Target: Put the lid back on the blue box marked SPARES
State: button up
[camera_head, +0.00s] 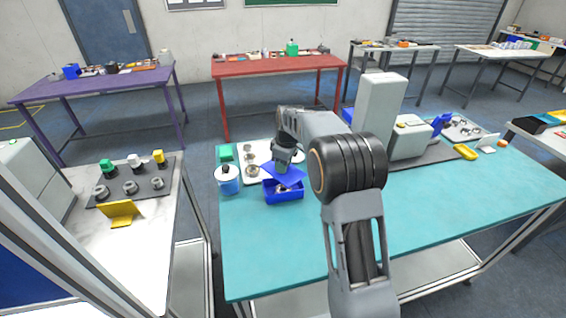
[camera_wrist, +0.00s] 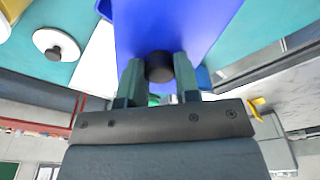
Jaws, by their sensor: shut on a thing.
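The blue box (camera_head: 284,195) stands on the teal table, with small things showing inside its open top. A SPARES mark cannot be read. A flat blue lid (camera_head: 284,173) is tilted just above the box's far side. My gripper (camera_head: 283,162) is shut on the lid's black knob (camera_wrist: 158,66), one finger on each side. Whether the lid touches the box rim cannot be told.
A white board with round metal parts (camera_head: 252,158) and a green block (camera_head: 224,152) lie behind. A grey machine (camera_head: 410,138) stands to the right. The front of the teal table (camera_head: 270,250) is clear.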

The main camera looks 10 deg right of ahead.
jog(key=shift+f+b, duration=1.8)
jog(key=shift+f, duration=0.95)
jog(key=shift+f, duration=0.15)
dwell(0.4)
jog(key=o, duration=1)
jog(key=shift+c, duration=0.2)
jog(key=shift+o, duration=0.4)
jog(key=o, duration=0.4)
